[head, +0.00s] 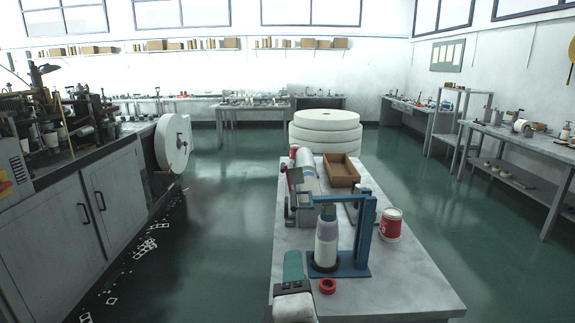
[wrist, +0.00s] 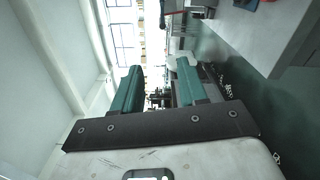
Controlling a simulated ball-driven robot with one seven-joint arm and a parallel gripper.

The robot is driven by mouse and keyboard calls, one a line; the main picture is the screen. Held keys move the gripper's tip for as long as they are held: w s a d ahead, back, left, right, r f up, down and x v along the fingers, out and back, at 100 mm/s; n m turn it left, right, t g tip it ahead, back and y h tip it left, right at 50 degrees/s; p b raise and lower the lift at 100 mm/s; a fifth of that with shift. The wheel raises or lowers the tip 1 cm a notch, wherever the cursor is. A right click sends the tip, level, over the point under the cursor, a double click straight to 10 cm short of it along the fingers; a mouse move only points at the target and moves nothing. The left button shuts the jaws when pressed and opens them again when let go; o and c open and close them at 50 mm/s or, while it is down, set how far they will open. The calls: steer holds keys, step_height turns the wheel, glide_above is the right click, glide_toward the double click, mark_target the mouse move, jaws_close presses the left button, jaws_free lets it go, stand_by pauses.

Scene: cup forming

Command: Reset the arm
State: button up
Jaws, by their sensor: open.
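My gripper (head: 293,256) shows at the bottom of the head view, at the left part of the near table edge, its teal finger pointing away from me. In the wrist view the two teal fingers of my gripper (wrist: 160,70) stand apart with nothing between them. The gripper is open and empty. It is left of the blue stand (head: 367,225) and apart from it as far as I can tell. The rest of my arm is mostly out of view.
The grey table (head: 420,285) carries a white and grey cup-like stack (head: 326,240), a red ring (head: 327,286), a red and white can (head: 391,225) and a brown tray (head: 340,171). Paper rolls (head: 325,132) stand behind. A machine cabinet (head: 85,200) is left.

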steer(key=s+d+f+m+g+h, duration=0.1)
steer(key=s+d+f+m+g, duration=0.35)
steer(key=d+f, duration=0.5)
steer(key=s+d+f+m+g+h, duration=0.2)
steer(key=s+d+f+m+g, duration=0.2)
steer(key=d+f+m, duration=0.5)
steer(key=s+d+f+m+g+y, duration=0.1)
steer(key=s+d+f+m+g, duration=0.1)
steer(key=s+f, duration=0.3)
steer(key=s+d+f+m+g+y, duration=0.1)
steer(key=s+f, duration=0.4)
steer(key=s, duration=0.6)
steer(key=s+d+f+m+g, duration=0.4)
steer(key=s+f+g, duration=0.1)
steer(key=s, duration=0.3)
steer(key=shift+s+d+f+y, duration=0.2)
steer(key=shift+f+y, duration=0.05)
steer(key=shift+y, duration=0.15)
